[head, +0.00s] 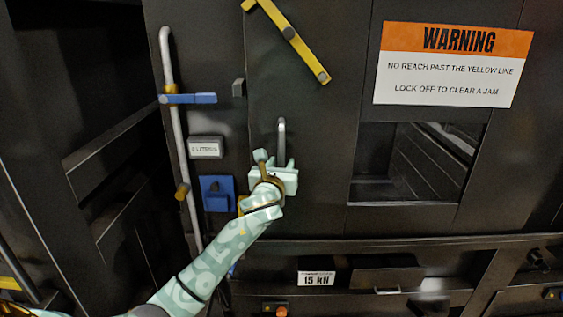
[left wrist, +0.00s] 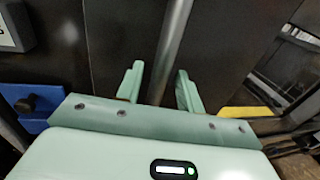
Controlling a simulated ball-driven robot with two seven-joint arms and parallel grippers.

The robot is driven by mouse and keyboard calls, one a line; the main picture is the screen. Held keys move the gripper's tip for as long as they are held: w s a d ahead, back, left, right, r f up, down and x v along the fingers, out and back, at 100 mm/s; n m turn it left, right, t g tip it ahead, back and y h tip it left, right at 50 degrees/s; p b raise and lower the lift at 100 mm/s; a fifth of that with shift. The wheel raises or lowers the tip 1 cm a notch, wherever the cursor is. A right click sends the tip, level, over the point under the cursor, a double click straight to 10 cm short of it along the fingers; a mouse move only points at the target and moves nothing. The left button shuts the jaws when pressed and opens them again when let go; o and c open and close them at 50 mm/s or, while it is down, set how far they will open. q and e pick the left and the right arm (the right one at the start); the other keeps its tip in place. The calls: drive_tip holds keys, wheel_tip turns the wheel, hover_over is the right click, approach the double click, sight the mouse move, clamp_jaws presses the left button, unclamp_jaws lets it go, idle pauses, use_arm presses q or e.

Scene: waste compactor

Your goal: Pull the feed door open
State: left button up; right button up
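The feed door (head: 305,120) is a dark panel with an upright metal bar handle (head: 282,135); it looks shut. My left gripper (head: 277,163) is at the lower part of this handle. In the left wrist view the pale green fingers of the left gripper (left wrist: 158,85) are apart, and the grey handle bar (left wrist: 174,45) runs up from between them. I see a gap on each side of the bar; whether it lies fully between the fingertips in depth I cannot tell. My right gripper is not in view.
A yellow bar (head: 290,36) slants across the panel above. A long vertical rod (head: 175,125) with a blue bracket (head: 190,98) stands left of the door. A warning sign (head: 452,65) sits above a rectangular opening (head: 420,165) at the right. A blue latch block (head: 217,193) is left of my gripper.

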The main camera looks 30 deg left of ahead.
use_arm(q)
drive_tip(key=shift+w+a, duration=0.3)
drive_tip(key=shift+w, duration=0.35)
clamp_jaws()
drive_tip(key=shift+d, duration=0.15)
